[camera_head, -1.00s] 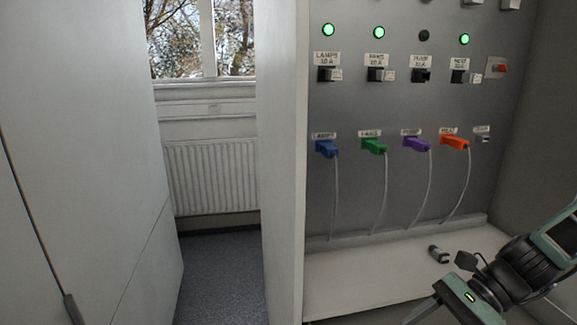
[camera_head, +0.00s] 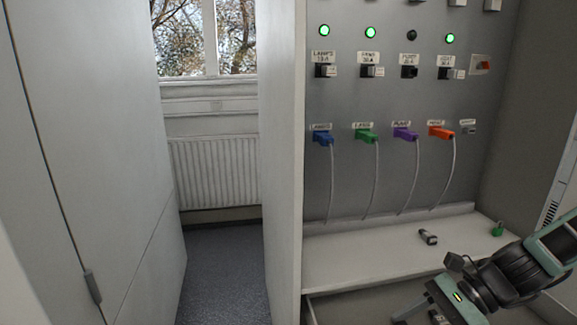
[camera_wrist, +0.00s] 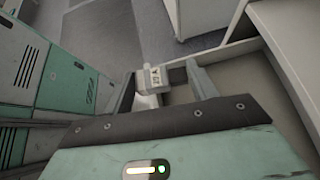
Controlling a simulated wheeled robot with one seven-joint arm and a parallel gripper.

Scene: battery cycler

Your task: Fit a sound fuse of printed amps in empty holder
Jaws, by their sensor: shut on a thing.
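The panel has a row of black fuse holders. The third holder (camera_head: 409,72), under an unlit lamp (camera_head: 411,35), shows no grey fuse in it. Grey fuses sit in the first (camera_head: 328,71), second (camera_head: 372,71) and fourth (camera_head: 452,73) holders, under lit green lamps. My gripper (camera_wrist: 165,84) is shut on a small pale fuse (camera_wrist: 153,77) with a printed label, too small to read surely. In the head view my gripper is at the bottom right, below and away from the panel, its fingers partly cut off.
Blue, green, purple and orange plugs with hanging cables line the panel's lower row. An open drawer or tray (camera_head: 350,307) shows below the shelf.

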